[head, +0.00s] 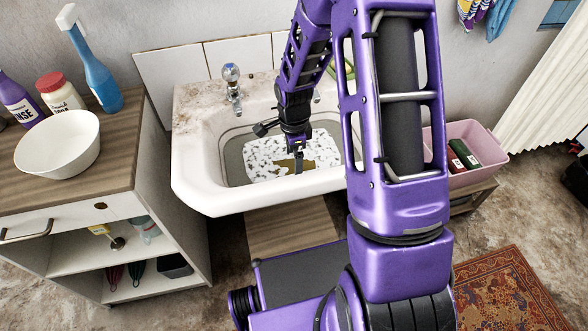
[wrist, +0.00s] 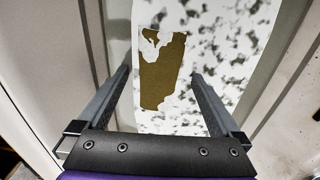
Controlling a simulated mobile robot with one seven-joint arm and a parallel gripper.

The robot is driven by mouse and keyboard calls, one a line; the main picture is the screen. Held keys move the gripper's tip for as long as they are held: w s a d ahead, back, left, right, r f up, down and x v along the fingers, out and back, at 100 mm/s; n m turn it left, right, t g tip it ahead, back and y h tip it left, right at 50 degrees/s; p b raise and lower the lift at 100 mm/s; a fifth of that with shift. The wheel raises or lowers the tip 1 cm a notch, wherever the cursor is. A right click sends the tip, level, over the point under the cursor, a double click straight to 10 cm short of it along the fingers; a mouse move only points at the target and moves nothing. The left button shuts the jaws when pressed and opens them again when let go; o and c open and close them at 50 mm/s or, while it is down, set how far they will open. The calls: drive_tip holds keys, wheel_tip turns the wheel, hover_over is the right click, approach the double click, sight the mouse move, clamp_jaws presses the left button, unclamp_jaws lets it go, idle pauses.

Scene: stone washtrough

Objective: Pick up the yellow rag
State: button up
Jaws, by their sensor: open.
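The yellow rag (head: 286,165) is a flat, mustard-brown piece in the sink basin, amid white-and-grey mottled foam or suds. It also shows in the wrist view (wrist: 168,62), where white patches cover parts of its upper edge. My gripper (head: 298,163) points down into the basin over the rag. In the wrist view my gripper (wrist: 161,74) is open and empty, its fingers to the left and right of the rag. I cannot tell the height left between the fingertips and the rag.
The white sink (head: 215,199) has a raised rim around the basin, and a tap (head: 232,88) stands at its back left. A cabinet (head: 128,160) at left carries a white bowl (head: 57,145) and several bottles. A pink bin (head: 487,137) stands at right.

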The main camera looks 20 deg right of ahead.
wheel_tip(320, 180, down, 2)
drive_tip(key=shift+f, duration=0.25)
drive_tip(key=c, duration=1.4)
